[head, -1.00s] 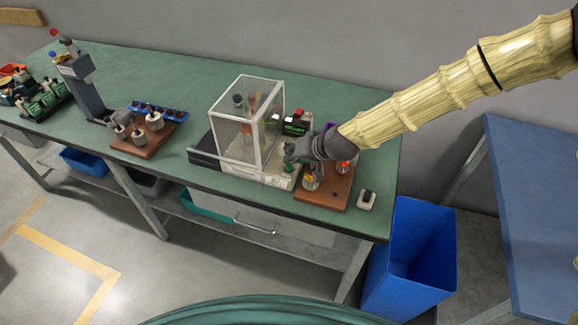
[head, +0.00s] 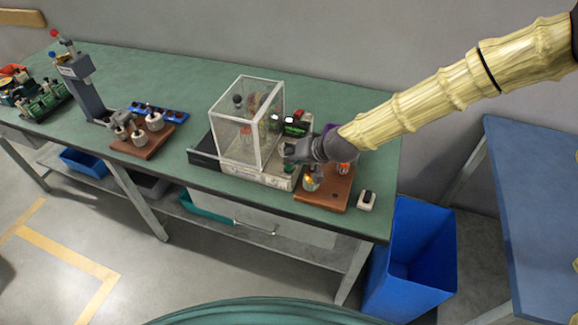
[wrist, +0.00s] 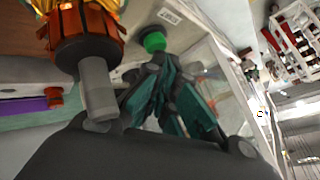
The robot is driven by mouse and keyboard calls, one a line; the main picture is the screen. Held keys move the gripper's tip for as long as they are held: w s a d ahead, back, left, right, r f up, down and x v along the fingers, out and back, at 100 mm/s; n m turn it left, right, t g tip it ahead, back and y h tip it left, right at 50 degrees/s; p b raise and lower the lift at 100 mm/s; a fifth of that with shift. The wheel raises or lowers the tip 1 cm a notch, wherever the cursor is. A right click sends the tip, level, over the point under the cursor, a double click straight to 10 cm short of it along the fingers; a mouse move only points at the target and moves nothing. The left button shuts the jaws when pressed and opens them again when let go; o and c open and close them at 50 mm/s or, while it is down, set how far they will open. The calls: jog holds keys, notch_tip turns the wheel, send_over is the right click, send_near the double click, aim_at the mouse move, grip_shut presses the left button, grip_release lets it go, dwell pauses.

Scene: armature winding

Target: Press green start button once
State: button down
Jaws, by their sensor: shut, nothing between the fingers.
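The winding machine (head: 258,176) stands on the green bench with a clear guard box (head: 238,150) over its left part. The green start button (wrist: 153,40) shows as a round cap in the wrist view. In the head view it is a small green spot (head: 288,168) on the machine's front right, just below my gripper. My gripper (head: 287,152) is shut and empty, above the machine's right end. In the wrist view its fingers (wrist: 158,68) are together just below the button in the picture. I cannot tell whether they touch it.
A copper-wound armature (wrist: 85,25) with a grey shaft stands close beside my fingers. It belongs on the brown board (head: 330,196) right of the machine. The clear guard wall (wrist: 222,75) is close on the other side. A small white switch box (head: 366,200) sits near the bench edge.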

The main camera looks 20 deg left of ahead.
jog(key=shift+s+d+f+b, duration=0.15)
jog(key=shift+s+f+b, duration=0.3)
jog(key=shift+f, duration=0.4)
dwell(0.6)
jog(key=shift+r, duration=0.1)
jog(key=shift+w+r+p, duration=0.3)
jog(key=shift+r+p, duration=0.1)
jog(key=shift+r, duration=0.2)
jog(key=shift+w+r, duration=0.15)
jog(key=shift+r, duration=0.2)
notch_tip(320, 180, up, 5)
jog(key=p, duration=0.3)
jog(key=shift+f, duration=0.1)
dwell(0.7)
